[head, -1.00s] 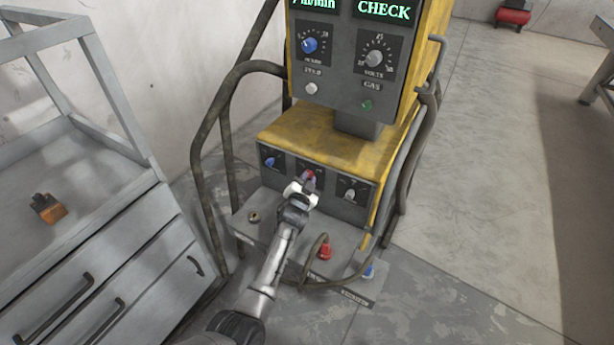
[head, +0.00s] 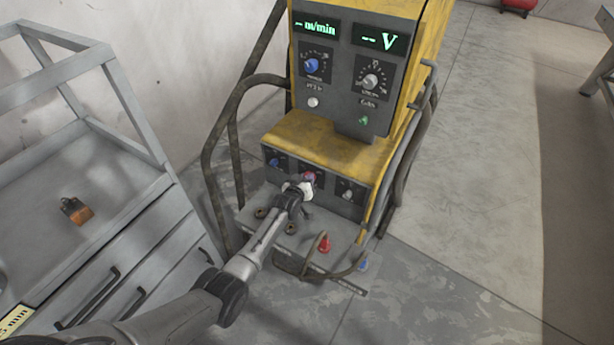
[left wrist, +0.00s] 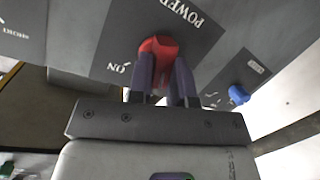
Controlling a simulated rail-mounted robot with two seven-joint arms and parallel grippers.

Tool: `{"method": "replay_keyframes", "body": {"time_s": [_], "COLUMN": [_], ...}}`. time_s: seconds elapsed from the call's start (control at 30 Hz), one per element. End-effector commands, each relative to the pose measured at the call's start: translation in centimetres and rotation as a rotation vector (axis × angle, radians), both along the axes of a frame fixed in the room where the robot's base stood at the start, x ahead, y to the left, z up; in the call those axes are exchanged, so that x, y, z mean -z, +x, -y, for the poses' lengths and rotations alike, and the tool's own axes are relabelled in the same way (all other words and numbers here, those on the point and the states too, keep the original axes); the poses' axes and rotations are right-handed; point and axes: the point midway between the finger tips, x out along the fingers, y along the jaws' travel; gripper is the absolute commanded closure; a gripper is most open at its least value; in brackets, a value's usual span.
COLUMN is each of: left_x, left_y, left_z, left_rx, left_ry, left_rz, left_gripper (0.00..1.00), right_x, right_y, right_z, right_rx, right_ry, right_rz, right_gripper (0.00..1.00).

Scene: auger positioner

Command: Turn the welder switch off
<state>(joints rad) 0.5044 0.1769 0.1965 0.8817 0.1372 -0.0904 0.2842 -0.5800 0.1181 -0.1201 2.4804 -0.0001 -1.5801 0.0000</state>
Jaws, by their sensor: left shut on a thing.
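The yellow and grey welder (head: 318,130) stands in the middle of the head view. Its red power switch (left wrist: 158,46) shows in the left wrist view on a dark plate marked POWER, with ON lettered beside it. My left gripper (left wrist: 163,85) is shut on the red switch, its two purple fingers on either side of the knob. In the head view my left gripper (head: 308,182) is at the middle of the lower panel and hides most of the switch. The upper displays show "m/min" and "V" in green. My right gripper is not in view.
Blue knob (head: 276,162) and grey knob (head: 347,194) flank the switch.

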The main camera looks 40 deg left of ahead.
Motion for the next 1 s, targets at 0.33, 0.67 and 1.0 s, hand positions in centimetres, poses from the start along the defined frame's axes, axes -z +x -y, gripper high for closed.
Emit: {"method": "replay_keyframes", "body": {"time_s": [0.33, 0.67, 1.0], "left_x": [0.1, 0.1, 0.0], "left_y": [0.0, 0.0, 0.0], "left_z": [-0.4, -0.4, -0.4], "left_rx": [0.001, 0.000, 0.000], "left_ry": [-0.258, -0.399, -0.437], "left_rz": [0.041, 0.061, 0.067], "left_gripper": [1.00, 1.00, 1.00], "right_x": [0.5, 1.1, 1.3], "right_y": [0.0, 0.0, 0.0], "right_z": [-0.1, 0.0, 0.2], "right_rx": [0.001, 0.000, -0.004], "right_ry": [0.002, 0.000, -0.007], "right_rz": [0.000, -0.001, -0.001], "right_gripper": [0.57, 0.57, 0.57]}}
